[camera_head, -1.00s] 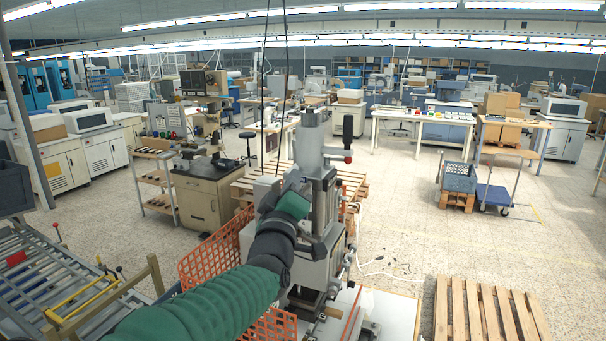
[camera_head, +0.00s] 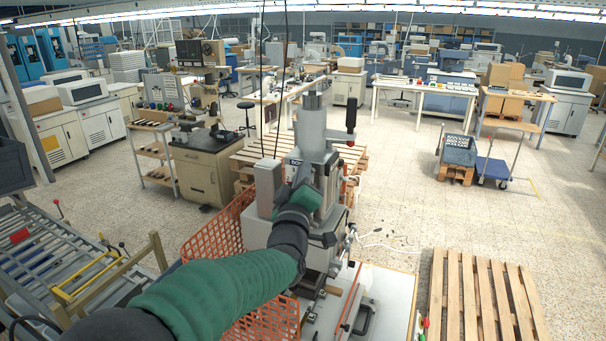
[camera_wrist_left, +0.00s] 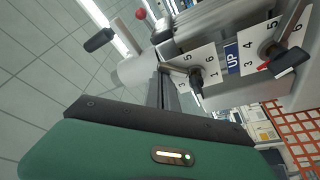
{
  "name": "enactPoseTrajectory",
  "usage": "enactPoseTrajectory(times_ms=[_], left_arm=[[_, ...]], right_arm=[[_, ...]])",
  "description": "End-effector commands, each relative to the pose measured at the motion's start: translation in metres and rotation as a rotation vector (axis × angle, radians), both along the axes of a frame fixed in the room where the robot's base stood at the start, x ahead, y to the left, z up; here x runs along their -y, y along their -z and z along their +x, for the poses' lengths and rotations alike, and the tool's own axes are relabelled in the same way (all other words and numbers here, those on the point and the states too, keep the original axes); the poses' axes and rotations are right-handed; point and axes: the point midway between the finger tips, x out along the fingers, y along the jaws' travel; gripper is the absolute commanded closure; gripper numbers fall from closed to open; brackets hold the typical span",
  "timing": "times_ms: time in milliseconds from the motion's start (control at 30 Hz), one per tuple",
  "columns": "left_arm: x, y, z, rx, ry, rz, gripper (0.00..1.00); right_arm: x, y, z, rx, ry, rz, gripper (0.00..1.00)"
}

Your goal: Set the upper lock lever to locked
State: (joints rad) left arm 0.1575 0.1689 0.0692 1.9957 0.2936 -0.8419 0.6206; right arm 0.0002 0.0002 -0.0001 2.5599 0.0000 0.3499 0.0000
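The grey stamping machine (camera_head: 312,125) stands upright in the middle of the head view. My left gripper (camera_head: 303,194) is against or just in front of its near side, at mid height; its fingers cannot be made out. In the left wrist view, two small levers sit on white numbered dial plates. A blue "UP" label (camera_wrist_left: 232,57) lies between the plates. My green gripper body fills the lower left there. The lock lever cannot be told apart surely. My right gripper is not in view.
An arm with a black grip (camera_head: 351,115) and a red ball sticks out from the machine's right. An orange mesh basket (camera_head: 212,245) stands to its left. A wooden pallet (camera_head: 482,290) lies at the right front.

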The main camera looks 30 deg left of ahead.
Motion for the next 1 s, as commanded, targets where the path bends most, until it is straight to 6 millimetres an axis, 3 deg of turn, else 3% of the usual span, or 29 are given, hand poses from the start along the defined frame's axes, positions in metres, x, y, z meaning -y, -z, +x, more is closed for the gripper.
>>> enactPoseTrajectory(times_ms=[267, 700, 1000], left_arm=[[0.004, 0.013, 0.000, -0.006, 0.001, 0.136, 1.00], [0.014, 0.029, 0.001, -0.028, 0.001, 0.537, 1.00], [0.019, 0.037, 0.001, -0.046, -0.001, 0.819, 1.00]], right_arm=[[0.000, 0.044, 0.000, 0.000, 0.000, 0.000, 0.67], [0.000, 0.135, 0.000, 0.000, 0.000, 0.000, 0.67], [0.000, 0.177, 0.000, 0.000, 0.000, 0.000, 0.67]])
